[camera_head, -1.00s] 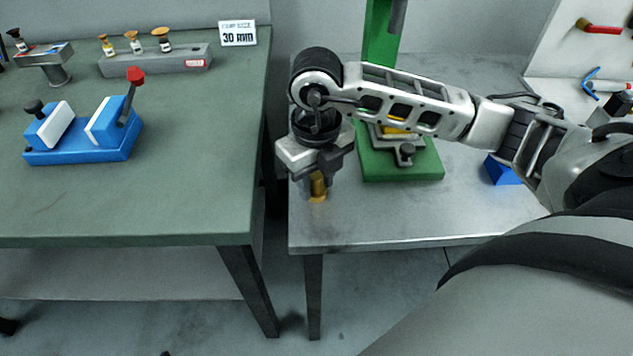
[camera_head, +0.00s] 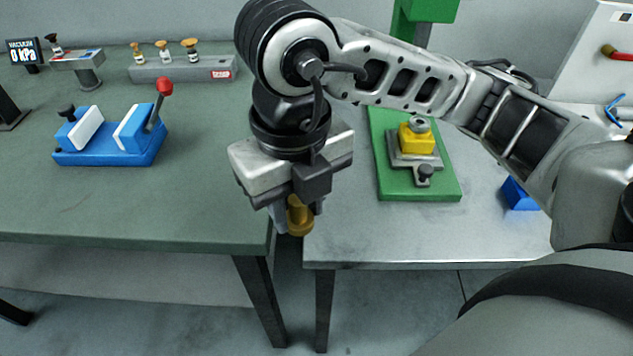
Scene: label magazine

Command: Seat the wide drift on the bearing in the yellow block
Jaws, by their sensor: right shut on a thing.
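My right gripper (camera_head: 290,205) points down and is shut on a brass-coloured drift (camera_head: 298,220). It holds the drift over the gap between the two tables, left of the green press. Part of the drift is hidden by the fingers. The yellow block (camera_head: 415,140) sits in a grey vise on the green press base. A grey ring, the bearing (camera_head: 420,124), shows on top of the block. The drift is well apart from the block. My left gripper is not in view.
The green press (camera_head: 428,10) stands on the steel table (camera_head: 350,235). A small blue block (camera_head: 518,194) lies to its right. On the green-topped table (camera_head: 190,205) stand a blue fixture with a red knob (camera_head: 120,140) and a grey rack (camera_head: 180,72) with several brass-topped pieces.

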